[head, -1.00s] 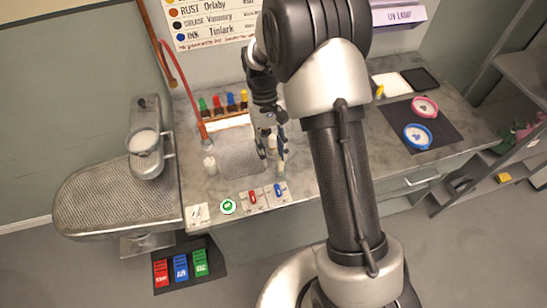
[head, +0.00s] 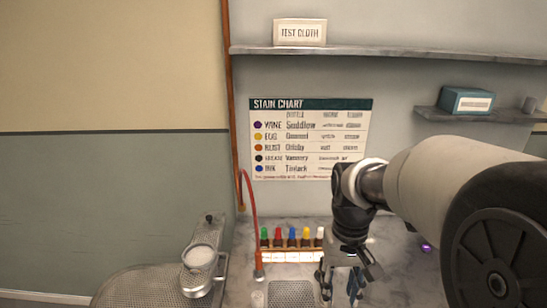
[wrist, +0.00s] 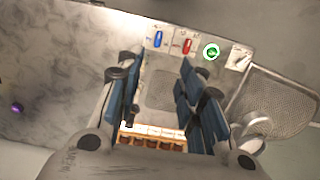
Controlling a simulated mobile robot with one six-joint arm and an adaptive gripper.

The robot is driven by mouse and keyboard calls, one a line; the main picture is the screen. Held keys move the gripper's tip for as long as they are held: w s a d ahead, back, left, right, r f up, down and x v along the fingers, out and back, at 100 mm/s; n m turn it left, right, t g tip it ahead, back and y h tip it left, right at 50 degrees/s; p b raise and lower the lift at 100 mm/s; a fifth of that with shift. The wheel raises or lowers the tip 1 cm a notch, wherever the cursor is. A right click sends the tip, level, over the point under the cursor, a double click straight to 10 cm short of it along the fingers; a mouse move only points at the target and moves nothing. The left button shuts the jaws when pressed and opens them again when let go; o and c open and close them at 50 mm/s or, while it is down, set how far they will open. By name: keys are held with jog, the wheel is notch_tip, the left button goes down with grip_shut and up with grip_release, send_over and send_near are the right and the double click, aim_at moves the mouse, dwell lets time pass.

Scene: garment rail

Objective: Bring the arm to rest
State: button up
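My gripper (head: 340,284) hangs low over the counter in the head view, in front of the bottle rack and at the bottom of the picture. In the wrist view my gripper (wrist: 158,100) shows its blue-padded fingers wide apart, with nothing held between them. The perforated plate (wrist: 172,92) and the rack (wrist: 152,136) show below, through the gap. My arm reaches in from the right side of the head view and covers part of the counter.
Several coloured-cap bottles (head: 292,238) stand in a rack against the wall. A red hose (head: 251,215) is left of them. A perforated pressing board (head: 140,287) is at lower left. Shelves (head: 390,53) and a stain chart (head: 310,140) are above. A purple item (head: 426,247) lies right.

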jog(key=s+r+t, duration=0.3)
jog(key=s, duration=0.5)
jog(key=s+r+t, duration=0.2)
jog(key=s+r, duration=0.1)
jog(key=s, duration=0.4)
jog(key=shift+s+r+t+b, duration=0.15)
jog(key=shift+s+t+b, duration=0.25)
jog(key=shift+b, duration=0.05)
jog(key=shift+d, duration=0.1)
dwell(0.9)
